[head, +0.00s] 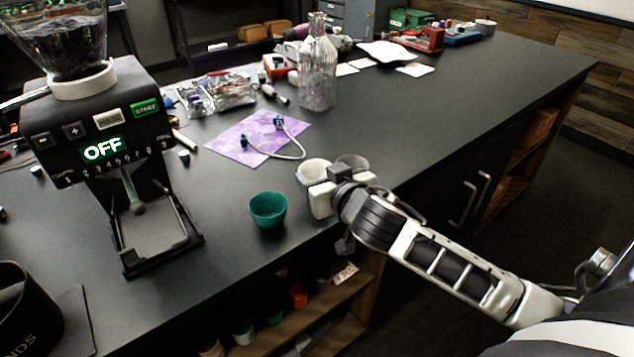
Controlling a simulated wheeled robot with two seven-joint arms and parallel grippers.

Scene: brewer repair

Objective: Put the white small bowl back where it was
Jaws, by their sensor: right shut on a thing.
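My right gripper (336,182) reaches in from the right and is at the front edge of the dark counter. It is shut on a small pale bowl, which I take to be the white small bowl (313,171). The gripper's fingers hide part of the bowl, and I cannot tell whether it touches the counter. A green bowl (267,210) stands upright on the counter to the left of the gripper, apart from it. My left gripper is not in view.
A grinder (110,120) with a lit "OFF" display stands at left. A purple mat (258,138) with a white cable lies behind the green bowl. A clear glass bottle (318,72) stands behind the gripper. Clutter lines the back; the counter's right (440,110) is clear.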

